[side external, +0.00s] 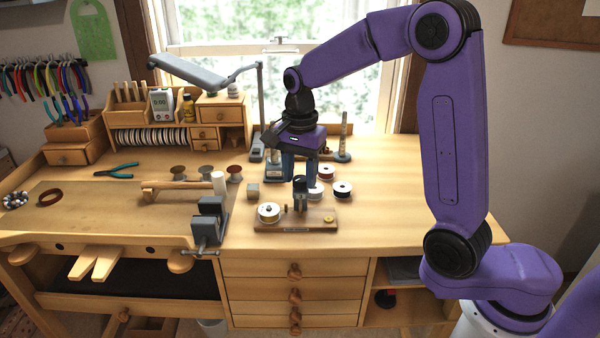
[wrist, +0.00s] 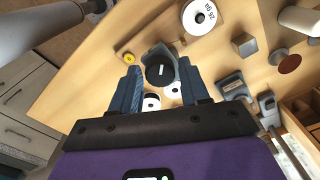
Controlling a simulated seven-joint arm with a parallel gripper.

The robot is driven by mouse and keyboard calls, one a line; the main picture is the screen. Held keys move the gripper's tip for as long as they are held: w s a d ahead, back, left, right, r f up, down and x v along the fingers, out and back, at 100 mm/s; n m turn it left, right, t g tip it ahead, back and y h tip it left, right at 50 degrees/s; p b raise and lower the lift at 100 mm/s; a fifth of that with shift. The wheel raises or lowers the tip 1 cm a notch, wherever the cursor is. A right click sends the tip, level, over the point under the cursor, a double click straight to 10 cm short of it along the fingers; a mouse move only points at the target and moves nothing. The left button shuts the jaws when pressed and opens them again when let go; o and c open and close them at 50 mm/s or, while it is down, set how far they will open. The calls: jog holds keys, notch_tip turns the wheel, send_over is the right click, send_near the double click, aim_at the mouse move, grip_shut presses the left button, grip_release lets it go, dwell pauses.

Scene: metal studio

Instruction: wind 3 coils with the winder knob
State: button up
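The winder stands on a wooden base (side external: 296,226) near the front of the bench. It carries a black upright part with a dark round top (side external: 300,184), which I take to be the winder knob; it also shows in the wrist view (wrist: 160,70). A white wire spool (side external: 269,212) sits at the base's left end and shows in the wrist view (wrist: 199,16). A small brass disc (side external: 328,219) is at the right end. My gripper (side external: 300,176) points down over the winder. Its fingers (wrist: 159,68) are apart, on either side of the dark top in the wrist view; contact cannot be told.
Loose spools (side external: 342,190) stand behind the winder to the right. A lamp stand (side external: 260,110) rises behind. The bench's right side (side external: 410,205) is clear.

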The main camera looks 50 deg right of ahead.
jog(key=shift+o, duration=0.5)
notch_tip(320, 180, up, 17)
jog(key=shift+r, duration=0.2)
dwell(0.7)
jog(key=n, duration=0.7)
send_over(297, 180)
jog(key=s+a, duration=0.2)
jog(key=a, duration=0.1)
notch_tip(297, 180, down, 5)
jog(key=s+d+f+n, duration=0.3)
jog(key=s+f+n, duration=0.4)
jog(key=s+n, duration=0.3)
jog(key=s+d+f+n, duration=0.3)
jog(key=s+f+n, duration=0.4)
jog(key=s, duration=0.8)
jog(key=n, duration=0.3)
jog(key=shift+s, duration=0.25)
jog(key=shift+r, duration=0.1)
